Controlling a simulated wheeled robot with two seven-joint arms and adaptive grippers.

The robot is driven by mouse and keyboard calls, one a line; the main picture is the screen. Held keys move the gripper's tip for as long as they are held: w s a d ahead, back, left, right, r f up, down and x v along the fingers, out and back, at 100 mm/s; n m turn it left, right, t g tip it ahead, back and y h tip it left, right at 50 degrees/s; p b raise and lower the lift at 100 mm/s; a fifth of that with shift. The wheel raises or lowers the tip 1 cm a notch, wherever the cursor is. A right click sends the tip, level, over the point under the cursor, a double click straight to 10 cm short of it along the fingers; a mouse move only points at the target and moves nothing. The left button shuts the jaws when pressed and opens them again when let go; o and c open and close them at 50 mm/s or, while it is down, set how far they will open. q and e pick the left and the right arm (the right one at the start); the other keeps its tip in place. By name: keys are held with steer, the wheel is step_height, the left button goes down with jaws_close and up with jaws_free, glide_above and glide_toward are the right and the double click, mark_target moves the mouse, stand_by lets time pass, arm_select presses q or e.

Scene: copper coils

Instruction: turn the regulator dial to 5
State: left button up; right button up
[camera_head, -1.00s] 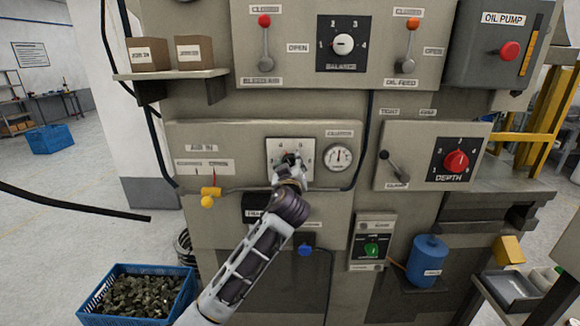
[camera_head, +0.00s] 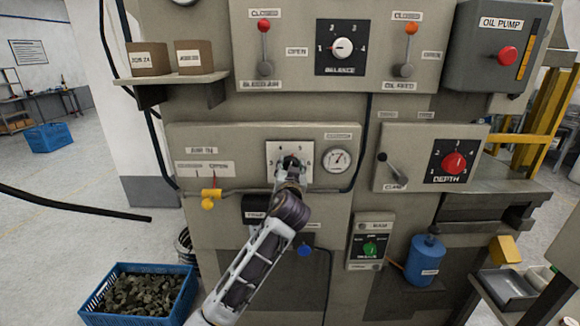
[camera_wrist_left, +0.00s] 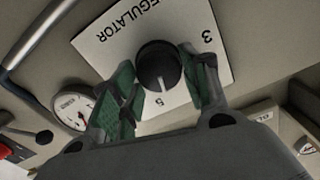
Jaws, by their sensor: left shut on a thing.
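My left gripper (camera_head: 290,166) is at the white regulator plate (camera_head: 273,150) and mostly hides the dial in the head view. In the left wrist view, the black round dial knob (camera_wrist_left: 156,64) sits between the green-padded fingers of the gripper (camera_wrist_left: 163,74), which is shut on it. The white regulator plate (camera_wrist_left: 95,40) shows the word REGULATOR, a 3 and a 5. The white mark on the knob points toward the 5. My right gripper is not in view.
A round gauge (camera_head: 337,159) is right of the plate, its needle tilted right. A yellow valve (camera_head: 209,196) is at lower left. A lever (camera_head: 395,170) and red depth dial (camera_head: 454,163) are at right. A blue crate (camera_head: 140,295) stands on the floor.

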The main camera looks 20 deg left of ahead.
arm_select(q)
steer(key=shift+m+p, duration=0.65)
steer(key=shift+m, duration=0.85)
steer(key=o, duration=1)
steer(key=v, duration=1.2)
